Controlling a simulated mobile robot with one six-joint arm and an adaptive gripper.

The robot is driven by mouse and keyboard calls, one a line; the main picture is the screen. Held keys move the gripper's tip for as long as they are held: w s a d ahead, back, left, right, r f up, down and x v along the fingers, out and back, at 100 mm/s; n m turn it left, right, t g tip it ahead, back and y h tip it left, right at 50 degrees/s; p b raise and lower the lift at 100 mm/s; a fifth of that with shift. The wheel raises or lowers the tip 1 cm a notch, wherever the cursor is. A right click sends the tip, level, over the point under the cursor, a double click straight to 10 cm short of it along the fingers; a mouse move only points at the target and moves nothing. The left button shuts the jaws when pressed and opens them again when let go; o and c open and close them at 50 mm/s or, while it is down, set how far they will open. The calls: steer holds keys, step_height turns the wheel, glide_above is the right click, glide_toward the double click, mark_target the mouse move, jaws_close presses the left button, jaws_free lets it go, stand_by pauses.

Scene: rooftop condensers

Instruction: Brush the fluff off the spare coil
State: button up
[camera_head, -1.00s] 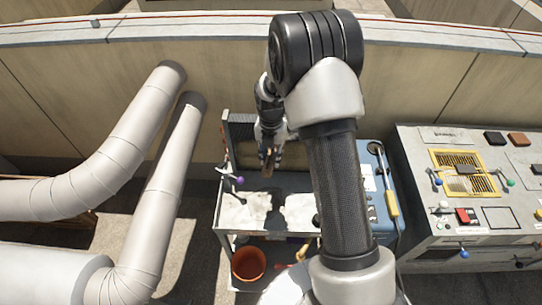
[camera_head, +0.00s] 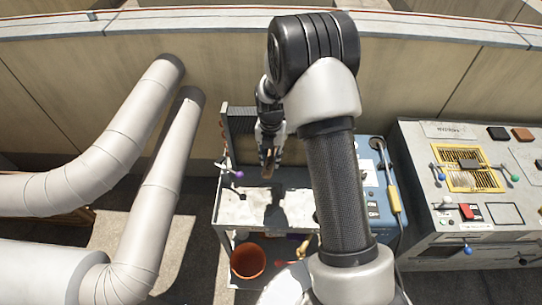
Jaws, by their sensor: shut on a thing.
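The spare coil (camera_head: 238,122) appears to be the dark finned panel standing upright at the back left of the metal cart. A tan face shows beside it, and I cannot tell whether that is fluff. My gripper (camera_head: 267,163) points down in front of the coil, above the cart top. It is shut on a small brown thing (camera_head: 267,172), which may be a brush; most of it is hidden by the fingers. I cannot tell whether it touches the coil. My arm hides the right part of the coil and cart.
The cart top (camera_head: 232,211) has bright pale patches and a purple-knobbed lever (camera_head: 238,174). An orange bucket (camera_head: 248,262) sits on the lower shelf. A blue box (camera_head: 374,205) with a yellow-handled tool (camera_head: 394,197) stands right. Large ducts (camera_head: 130,135) rise left; a control bench (camera_head: 470,215) stands far right.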

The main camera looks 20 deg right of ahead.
steer(key=shift+w+r+p, duration=0.1)
steer(key=shift+r+p, duration=1.05)
steer(key=shift+r, duration=0.8)
steer(key=shift+f+b, duration=1.45)
steer(key=shift+f, duration=0.7)
steer(key=shift+r+p, duration=1.4)
steer(key=shift+r, duration=0.7)
steer(key=shift+f, duration=0.25)
steer(key=shift+f+b, duration=1.45)
steer(key=shift+f, duration=0.45)
steer(key=shift+r+p, duration=1.45)
steer(key=shift+r, duration=0.8)
